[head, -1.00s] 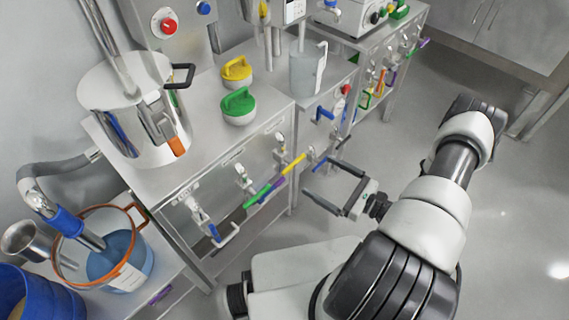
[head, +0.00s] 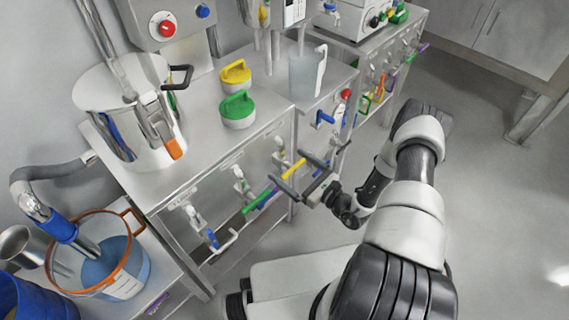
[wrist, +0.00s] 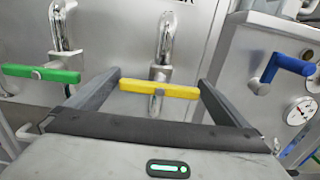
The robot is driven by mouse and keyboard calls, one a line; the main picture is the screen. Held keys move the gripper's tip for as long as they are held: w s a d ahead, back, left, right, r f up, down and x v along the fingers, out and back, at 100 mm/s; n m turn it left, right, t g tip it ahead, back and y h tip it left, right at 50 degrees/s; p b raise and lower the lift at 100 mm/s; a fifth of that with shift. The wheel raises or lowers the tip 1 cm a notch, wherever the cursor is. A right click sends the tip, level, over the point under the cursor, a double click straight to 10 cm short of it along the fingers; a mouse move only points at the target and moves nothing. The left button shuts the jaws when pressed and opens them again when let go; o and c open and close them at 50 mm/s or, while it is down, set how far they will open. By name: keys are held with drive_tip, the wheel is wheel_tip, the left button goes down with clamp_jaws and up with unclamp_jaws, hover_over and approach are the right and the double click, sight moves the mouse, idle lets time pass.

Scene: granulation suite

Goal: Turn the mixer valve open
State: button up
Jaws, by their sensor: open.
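A valve with a yellow bar handle (head: 294,168) is on the front of the steel bench. In the wrist view the yellow handle (wrist: 158,89) lies level across a chrome pipe. A dark label above it is cut off and ends in R, so its name cannot be read. My gripper (head: 289,167) is at this valve, and its jaws are open. In the wrist view my gripper (wrist: 159,80) has one finger near each end of the yellow bar. I cannot tell whether either finger touches it.
A green handle (wrist: 40,74) is left of the yellow one, and a blue handle (wrist: 283,68) and a gauge (wrist: 300,111) are right. A steel pot (head: 128,120), a green-lidded jar (head: 238,110) and a yellow-lidded jar (head: 235,75) stand on the bench. The floor at right is clear.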

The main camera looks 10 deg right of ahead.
sight(285, 163)
drive_tip(key=shift+x, duration=1.6)
drive_tip(key=shift+c, duration=0.3)
drive_tip(key=c, duration=0.9)
drive_tip(key=shift+o, duration=0.2)
